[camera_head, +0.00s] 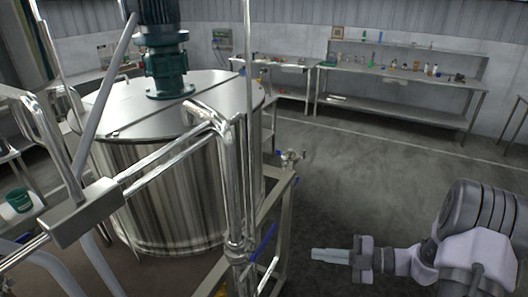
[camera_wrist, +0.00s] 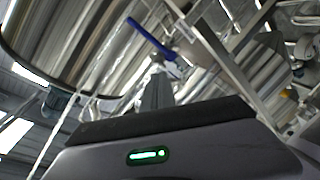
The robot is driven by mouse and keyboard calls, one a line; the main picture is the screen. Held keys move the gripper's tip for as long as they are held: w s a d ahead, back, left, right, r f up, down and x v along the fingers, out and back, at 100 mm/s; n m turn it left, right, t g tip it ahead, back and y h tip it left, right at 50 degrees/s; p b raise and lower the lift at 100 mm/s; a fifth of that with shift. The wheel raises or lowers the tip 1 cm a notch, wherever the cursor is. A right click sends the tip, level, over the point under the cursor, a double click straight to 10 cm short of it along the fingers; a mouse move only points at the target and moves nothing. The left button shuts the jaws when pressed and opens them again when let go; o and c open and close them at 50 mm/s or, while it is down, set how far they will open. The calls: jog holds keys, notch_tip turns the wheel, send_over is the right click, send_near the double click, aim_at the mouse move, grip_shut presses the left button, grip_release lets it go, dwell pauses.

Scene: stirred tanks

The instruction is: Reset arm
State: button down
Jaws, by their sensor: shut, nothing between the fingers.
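My gripper (camera_head: 318,255) is at the lower right of the head view, at the end of my arm. It points left toward the steel frame beside the tank, with a gap of floor between in the picture. Its fingers are together and hold nothing. In the wrist view the fingers (camera_wrist: 156,92) show as a grey shape above the dark gripper body, which has a green light. The large steel tank (camera_head: 175,190) stands at the left with a dark green motor (camera_head: 163,50) on its lid.
Steel pipes and a frame (camera_head: 285,220) with a valve (camera_head: 291,158) stand at the tank's right side. A blue handle (camera_wrist: 150,38) shows in the wrist view. Benches with a shelf (camera_head: 400,75) line the back wall. The grey floor (camera_head: 390,160) between is clear.

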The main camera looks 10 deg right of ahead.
jog(key=s+a+n+g+h+b, duration=0.55)
jog(key=s+a+n+b, duration=0.45)
jog(key=n, duration=0.9)
jog(key=s+f+n+t+h+b, duration=0.2)
jog(key=s+n+b, duration=0.3)
jog(key=n, duration=0.7)
jog(key=s+a+f+n+t+h+b, duration=0.1)
jog(key=s+n+h+b, duration=0.4)
jog(key=n, duration=0.7)
jog(key=shift+s+f+n+t, duration=0.35)
jog(key=shift+f+t, duration=0.35)
jog(key=shift+t, duration=0.25)
jog(key=shift+a, duration=0.1)
